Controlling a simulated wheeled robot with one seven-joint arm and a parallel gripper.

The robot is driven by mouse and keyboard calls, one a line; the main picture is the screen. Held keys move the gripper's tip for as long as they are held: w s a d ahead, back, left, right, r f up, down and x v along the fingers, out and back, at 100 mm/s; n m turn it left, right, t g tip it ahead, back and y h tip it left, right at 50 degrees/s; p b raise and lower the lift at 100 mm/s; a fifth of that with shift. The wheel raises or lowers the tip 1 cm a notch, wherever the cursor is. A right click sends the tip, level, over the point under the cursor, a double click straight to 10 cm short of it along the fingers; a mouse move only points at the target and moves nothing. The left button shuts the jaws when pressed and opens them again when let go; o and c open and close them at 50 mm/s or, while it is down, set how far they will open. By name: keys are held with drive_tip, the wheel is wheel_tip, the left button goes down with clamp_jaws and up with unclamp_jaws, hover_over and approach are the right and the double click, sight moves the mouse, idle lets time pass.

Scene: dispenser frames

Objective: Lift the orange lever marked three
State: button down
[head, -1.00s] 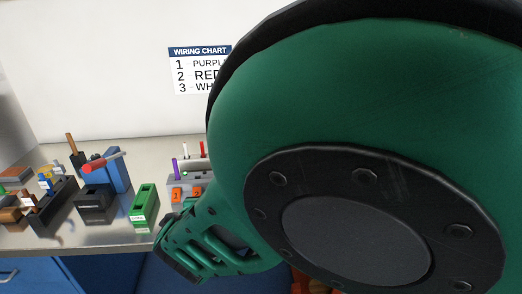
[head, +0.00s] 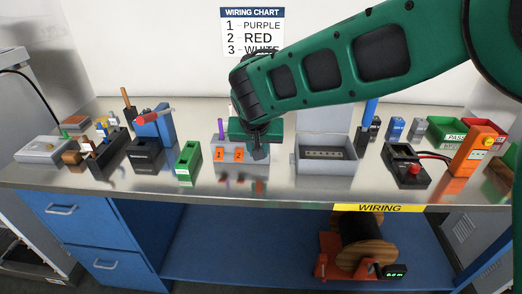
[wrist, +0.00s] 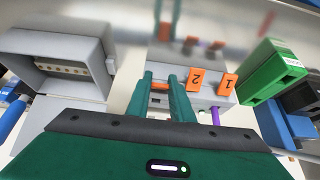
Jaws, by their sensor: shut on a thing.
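The grey dispenser block (head: 230,145) stands on the bench with orange levers marked 1 (head: 218,155) and 2 (head: 239,155) on its front. In the wrist view, levers 1 (wrist: 228,84) and 2 (wrist: 196,78) hang to the right of my gripper (wrist: 160,98). Its two green fingers are shut on an orange piece (wrist: 159,86) in the third place of the row, the lever marked three. Its number is hidden by the fingers. In the head view my gripper (head: 257,148) covers that end of the block.
An open grey box (head: 326,168) stands close right of the dispenser, and a green block (head: 188,160) stands to its left. A purple rod (head: 221,130) rises behind lever 1. The wiring chart (head: 252,32) on the wall lists purple, red and white. Bare bench lies in front.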

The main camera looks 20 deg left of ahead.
drive_tip(key=shift+w+r, duration=0.15)
drive_tip(key=c, duration=1.6)
unclamp_jaws()
drive_tip(key=shift+o, duration=0.2)
drive_tip(key=v, duration=1)
drive_tip(key=shift+r, duration=0.25)
